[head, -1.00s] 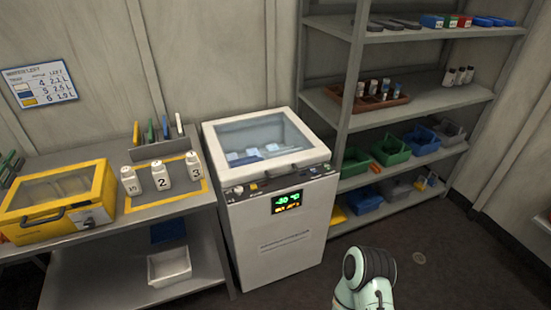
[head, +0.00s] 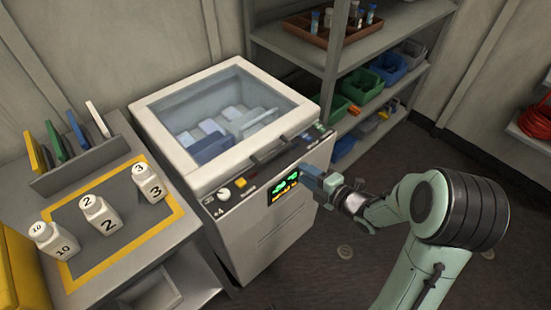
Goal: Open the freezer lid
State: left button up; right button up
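The white chest freezer (head: 262,235) stands in the middle, with a lit display on its front. Its glass-topped lid (head: 172,158) lies shut, and blue and pale items show through the glass. A dark bar handle (head: 272,152) runs along the lid's front edge. My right gripper (head: 311,180) is in front of the freezer's upper front, to the right of the display and below the handle. It appears apart from the handle. I cannot tell whether its fingers are open or shut. My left gripper is not in view.
A bench (head: 105,292) on the left holds white bottles (head: 98,212) numbered 10, 2 and 3, and a rack (head: 75,175) of coloured plates. A shelf unit (head: 335,60) with bins stands behind the freezer to the right. The floor in front and right is clear.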

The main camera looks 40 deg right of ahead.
aim_at(278, 154)
jog(key=shift+n, duration=0.5)
jog(key=x, duration=0.8)
jog(key=r+x, duration=0.1)
jog(key=x, duration=0.3)
jog(key=shift+w+a, duration=0.15)
jog(key=shift+w, duration=0.35)
jog(key=shift+c, duration=0.3)
grip_shut()
